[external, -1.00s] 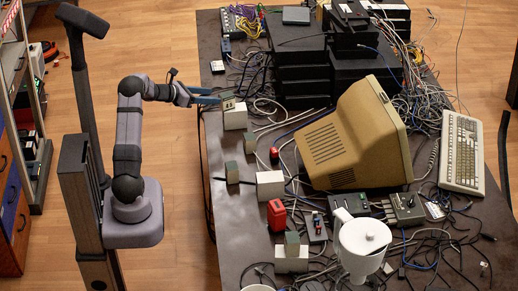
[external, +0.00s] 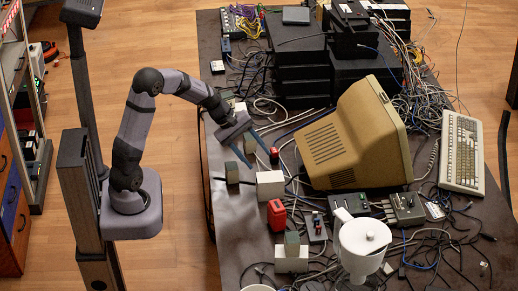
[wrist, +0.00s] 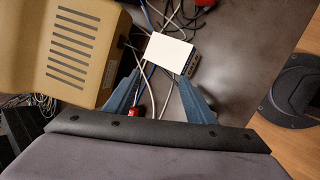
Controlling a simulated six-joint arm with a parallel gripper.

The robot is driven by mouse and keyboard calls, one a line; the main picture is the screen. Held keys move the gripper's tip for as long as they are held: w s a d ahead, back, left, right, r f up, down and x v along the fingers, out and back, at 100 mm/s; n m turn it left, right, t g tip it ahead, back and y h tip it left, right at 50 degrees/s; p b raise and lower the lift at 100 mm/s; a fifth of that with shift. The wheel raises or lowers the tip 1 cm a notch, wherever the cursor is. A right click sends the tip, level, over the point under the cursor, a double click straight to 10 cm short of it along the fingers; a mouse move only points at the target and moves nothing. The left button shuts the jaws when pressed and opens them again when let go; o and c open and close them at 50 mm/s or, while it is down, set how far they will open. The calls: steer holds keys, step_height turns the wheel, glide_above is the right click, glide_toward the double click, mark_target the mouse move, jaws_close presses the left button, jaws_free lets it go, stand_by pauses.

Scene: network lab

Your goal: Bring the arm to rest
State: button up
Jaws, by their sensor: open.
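My gripper (external: 261,160) is open and empty, its two blue fingers spread and pointing down over the left part of the table (external: 236,240). In the wrist view the open fingers (wrist: 160,74) frame the near end of a white box (wrist: 168,52). That white box (external: 270,185) sits just in front of the fingertips in the external view. A small red item (external: 274,156) lies close to the right finger; a red piece also shows between the fingers in the wrist view (wrist: 138,114). I cannot tell whether the fingertips touch anything.
A beige monitor (external: 350,140) stands right of my gripper. Grey-green blocks (external: 232,173) and a red object (external: 276,214) are near. Loose cables, black boxes (external: 300,75), a keyboard (external: 462,152) and a white cylindrical device (external: 362,246) crowd the table. Floor is open on the left.

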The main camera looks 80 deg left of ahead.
steer(key=s+d+f+m+g, duration=0.1)
steer(key=s+d+m, duration=0.1)
steer(key=d, duration=0.3)
steer(key=s+d+f+m+g+b, duration=0.1)
steer(key=s+d+f+m, duration=0.1)
steer(key=s+d+m, duration=0.1)
steer(key=s+d+f+m+g, duration=0.1)
steer(key=s+d+m+g, duration=0.1)
steer(key=d, duration=0.5)
steer(key=shift+s+d+f+m+b, duration=0.1)
steer(key=shift+s+f+m+b, duration=0.15)
steer(key=shift+m, duration=0.45)
steer(key=shift+s+d+f+m+b, duration=0.15)
steer(key=shift+s+m, duration=0.2)
steer(key=shift+m, duration=0.35)
steer(key=s+d+f+m+g+y+b, duration=0.1)
steer(key=s+d+f+m, duration=0.1)
steer(key=s+m, duration=0.35)
steer(key=s+d+f+m+g+y, duration=0.1)
steer(key=s+d+m+g, duration=0.15)
steer(key=s+m, duration=0.3)
step_height(320, 180, up, 12)
steer(key=p, duration=1.1)
steer(key=shift+s+t+p, duration=0.15)
steer(key=shift+t+p, duration=0.2)
steer(key=shift+p, duration=0.05)
